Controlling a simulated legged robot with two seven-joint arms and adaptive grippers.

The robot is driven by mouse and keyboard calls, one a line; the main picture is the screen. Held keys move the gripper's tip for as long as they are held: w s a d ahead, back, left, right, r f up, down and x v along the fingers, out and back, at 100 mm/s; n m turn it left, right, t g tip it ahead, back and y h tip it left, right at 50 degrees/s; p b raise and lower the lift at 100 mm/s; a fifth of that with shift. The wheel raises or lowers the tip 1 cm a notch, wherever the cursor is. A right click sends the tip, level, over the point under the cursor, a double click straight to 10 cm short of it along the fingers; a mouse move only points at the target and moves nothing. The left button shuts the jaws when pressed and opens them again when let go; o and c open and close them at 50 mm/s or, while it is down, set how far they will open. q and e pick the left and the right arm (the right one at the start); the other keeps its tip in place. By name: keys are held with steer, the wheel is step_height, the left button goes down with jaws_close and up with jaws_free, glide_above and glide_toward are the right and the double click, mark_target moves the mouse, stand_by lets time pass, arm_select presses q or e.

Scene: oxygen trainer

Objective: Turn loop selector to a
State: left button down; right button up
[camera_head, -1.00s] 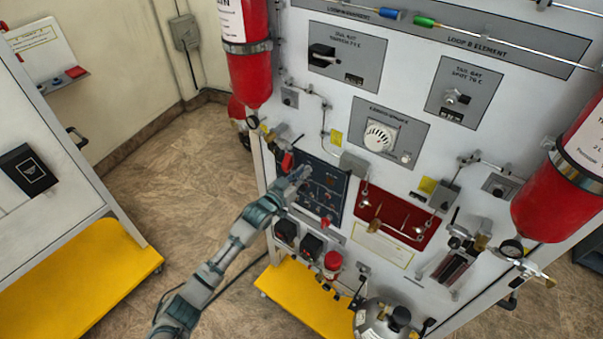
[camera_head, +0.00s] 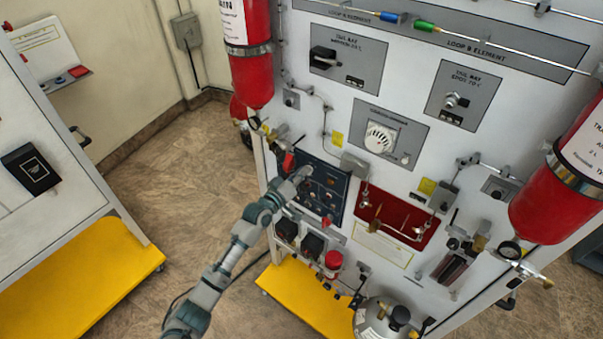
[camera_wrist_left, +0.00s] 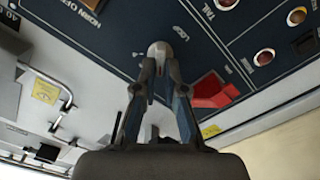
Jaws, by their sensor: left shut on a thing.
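The dark blue control panel (camera_head: 335,190) is on the lower left of the white trainer board. It also fills the upper part of the left wrist view (camera_wrist_left: 125,25). The loop selector is a small rounded grey knob (camera_wrist_left: 160,49) beside the word LOOP. My left gripper (camera_head: 301,176) is at the panel's left part and hides the selector in the head view. In the left wrist view its fingers (camera_wrist_left: 160,66) close around the knob, with the knob's end showing past the tips. The selector's exact setting cannot be read. My right gripper is not in view.
A red switch cover (camera_wrist_left: 213,92) sits close to the fingers, with several indicator lamps beyond. A red cylinder (camera_head: 250,75) hangs above the panel. Black boxes (camera_head: 287,229) and a yellow base (camera_head: 305,300) are below. The floor to the left is open.

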arm_select(q)
steer(key=shift+w+a+r+n, duration=0.15)
steer(key=shift+r+n, duration=0.1)
steer(key=shift+n, duration=0.25)
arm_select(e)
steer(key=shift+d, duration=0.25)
arm_select(q)
steer(key=c, duration=1.3)
jaws_free()
steer(key=shift+o, duration=0.3)
steer(key=shift+w+f, duration=0.2)
steer(key=shift+f, duration=0.1)
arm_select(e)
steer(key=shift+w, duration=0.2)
arm_select(q)
steer(key=v, duration=1.1)
steer(key=shift+s+a, duration=0.2)
steer(key=shift+s, duration=0.1)
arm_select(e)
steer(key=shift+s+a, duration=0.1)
arm_select(q)
steer(key=shift+d+f, duration=0.1)
